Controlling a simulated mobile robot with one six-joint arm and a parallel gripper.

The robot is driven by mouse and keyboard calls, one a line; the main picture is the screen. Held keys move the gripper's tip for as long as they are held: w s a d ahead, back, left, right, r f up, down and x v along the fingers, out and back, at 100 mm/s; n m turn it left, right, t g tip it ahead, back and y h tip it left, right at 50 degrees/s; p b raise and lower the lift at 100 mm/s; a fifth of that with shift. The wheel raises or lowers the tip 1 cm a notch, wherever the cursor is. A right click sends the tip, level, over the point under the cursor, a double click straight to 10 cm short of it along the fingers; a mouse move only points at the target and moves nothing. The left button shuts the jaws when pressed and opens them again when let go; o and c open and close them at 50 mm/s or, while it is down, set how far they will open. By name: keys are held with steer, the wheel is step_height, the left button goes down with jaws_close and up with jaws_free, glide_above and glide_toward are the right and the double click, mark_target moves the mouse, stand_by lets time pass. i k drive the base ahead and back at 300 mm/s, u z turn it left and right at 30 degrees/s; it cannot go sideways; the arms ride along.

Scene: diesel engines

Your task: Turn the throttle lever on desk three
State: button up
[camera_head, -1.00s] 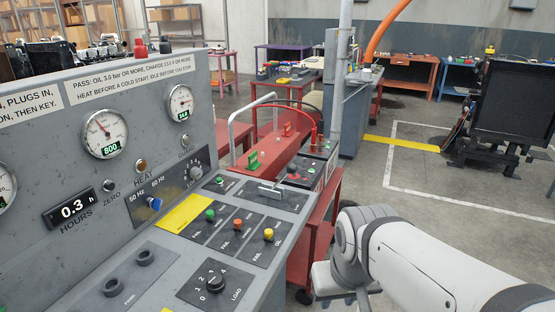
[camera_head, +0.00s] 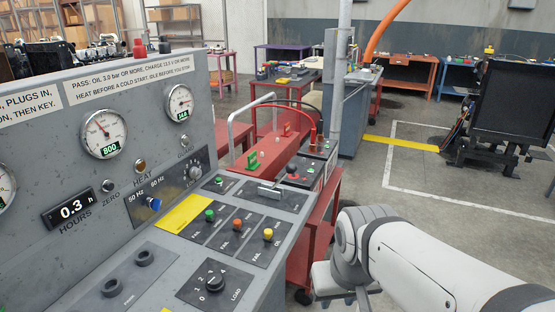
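A grey control desk (camera_head: 45,213) fills the left and front of the view. No desk number is readable on it. A metal lever with a crosswise handle (camera_head: 269,189) sits in a dark plate at the far right of the desk top; its label is too small to read, so I cannot tell if it is the throttle lever. My white arm comes in from the lower right, and its joint stands right of the desk, apart from the lever.
Green, orange and yellow knobs (camera_head: 237,224) and a LOAD dial (camera_head: 215,283) lie near the lever. A red cart (camera_head: 325,205) stands close behind the desk, with a grey pole (camera_head: 340,70) beyond. Open floor (camera_head: 450,215) lies to the right.

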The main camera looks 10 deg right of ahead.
mark_target(290, 168)
steer(key=z, duration=0.05)
steer(key=k, duration=1.3)
steer(key=z, duration=0.25)
steer(key=i, duration=1.75)
steer(key=u, duration=0.5)
